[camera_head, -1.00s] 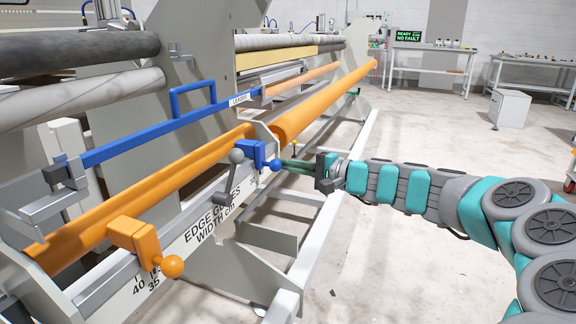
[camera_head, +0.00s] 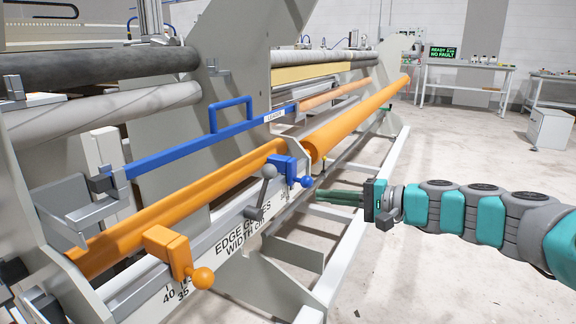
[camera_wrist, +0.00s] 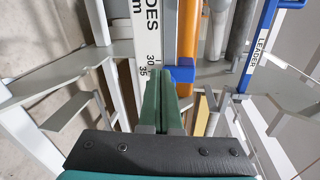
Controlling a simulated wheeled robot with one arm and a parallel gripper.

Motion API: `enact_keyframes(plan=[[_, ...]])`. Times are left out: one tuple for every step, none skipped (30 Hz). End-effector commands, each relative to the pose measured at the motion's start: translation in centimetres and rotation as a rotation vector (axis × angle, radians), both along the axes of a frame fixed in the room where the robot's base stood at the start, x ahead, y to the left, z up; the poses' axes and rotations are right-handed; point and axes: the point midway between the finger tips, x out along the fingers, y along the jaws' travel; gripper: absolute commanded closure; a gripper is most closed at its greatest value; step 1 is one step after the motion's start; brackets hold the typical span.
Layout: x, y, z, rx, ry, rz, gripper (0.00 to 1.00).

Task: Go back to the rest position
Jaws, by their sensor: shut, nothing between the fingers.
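My gripper (camera_head: 340,197) is on the right of the machine in the head view, its green fingers together and empty, pointing left toward the blue edge guide (camera_head: 285,169) with a blue ball knob. A gap shows between the fingertips and the knob. In the wrist view the shut fingers (camera_wrist: 162,105) point up the picture, with the blue guide (camera_wrist: 182,74) just beyond them to the right. The orange edge guide (camera_head: 168,250) with its ball knob sits nearer on the same white scale rail (camera_head: 232,250).
The quilting machine fills the left, with orange rollers (camera_head: 360,115), a blue leader bar (camera_head: 200,141) and a grey lever (camera_head: 265,190). Its lower frame beam (camera_head: 345,240) runs below my gripper. The floor (camera_head: 440,285) to the right is clear. Benches and a cabinet (camera_head: 549,130) stand far behind.

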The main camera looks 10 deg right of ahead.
Motion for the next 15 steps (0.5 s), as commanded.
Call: enact_keyframes(plan=[[-1.6,2.5,0.1,-0.057,0.003,0.059,1.00],[-2.6,3.9,-0.1,-0.099,0.007,0.096,1.00],[-4.2,5.7,-0.4,-0.157,0.010,0.146,1.00],[-5.5,7.0,-0.9,-0.203,0.017,0.185,1.00],[-6.9,8.3,-1.5,-0.250,0.025,0.226,1.00],[-8.8,9.8,-2.4,-0.314,0.037,0.279,1.00],[-10.3,10.6,-3.0,-0.366,0.046,0.317,1.00],[-11.8,11.4,-3.8,-0.419,0.056,0.355,1.00],[-13.9,12.1,-5.0,-0.492,0.074,0.403,1.00],[-15.5,12.5,-5.9,-0.547,0.089,0.439,1.00],[-17.2,12.7,-6.7,-0.605,0.103,0.472,1.00],[-19.3,12.6,-8.0,-0.684,0.127,0.514,1.00],[-20.9,12.3,-8.9,-0.742,0.146,0.545,1.00],[-22.5,12.0,-9.7,-0.798,0.167,0.573,1.00],[-24.5,11.1,-10.8,-0.874,0.198,0.605,1.00]])
